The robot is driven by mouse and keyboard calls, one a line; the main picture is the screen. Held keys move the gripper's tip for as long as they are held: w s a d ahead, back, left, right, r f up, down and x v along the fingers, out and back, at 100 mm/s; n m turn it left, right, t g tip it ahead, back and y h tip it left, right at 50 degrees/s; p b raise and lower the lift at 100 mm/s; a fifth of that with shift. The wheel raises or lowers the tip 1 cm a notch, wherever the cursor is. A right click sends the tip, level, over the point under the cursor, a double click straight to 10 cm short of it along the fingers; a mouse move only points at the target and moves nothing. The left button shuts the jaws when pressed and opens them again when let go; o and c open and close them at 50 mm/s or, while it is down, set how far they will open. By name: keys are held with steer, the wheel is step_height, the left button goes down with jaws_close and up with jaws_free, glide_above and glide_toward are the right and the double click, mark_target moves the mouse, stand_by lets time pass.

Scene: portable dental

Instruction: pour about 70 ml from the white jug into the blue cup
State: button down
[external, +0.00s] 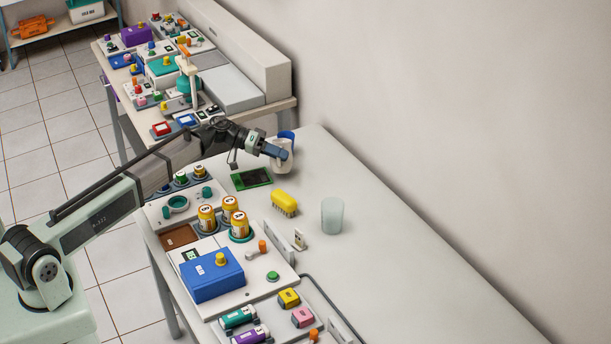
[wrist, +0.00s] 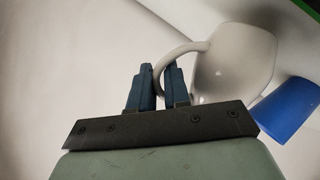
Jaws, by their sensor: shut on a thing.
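The white jug (wrist: 236,62) shows in the wrist view with its handle between my fingers. My gripper (wrist: 158,82) is shut on that handle. In the external view my gripper (external: 278,153) is at the far part of the table, and the jug (external: 284,163) is partly hidden behind it. The blue cup (external: 287,136) stands just beyond the jug, partly covered by it. The cup (wrist: 291,108) also shows at the right of the wrist view, close beside the jug. I cannot see inside either vessel, nor tell whether the jug touches the table.
A translucent cup (external: 332,216), a yellow brush (external: 284,203) and a green board (external: 251,179) are on the table (external: 400,270). Panels with a blue box (external: 211,274) and several yellow-orange jars line the left side. The table's right part is clear, beside a wall.

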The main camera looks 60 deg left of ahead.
mark_target(277, 164)
steer(key=shift+s+d+f+m+t+y, duration=0.2)
steer(key=shift+s+d+f+m+y, duration=0.15)
steer(key=shift+s+d+m, duration=0.3)
steer(key=shift+s+d+f+m+t+y, duration=0.2)
steer(key=shift+s+d+f+m+y, duration=0.2)
steer(key=shift+d+m, duration=0.45)
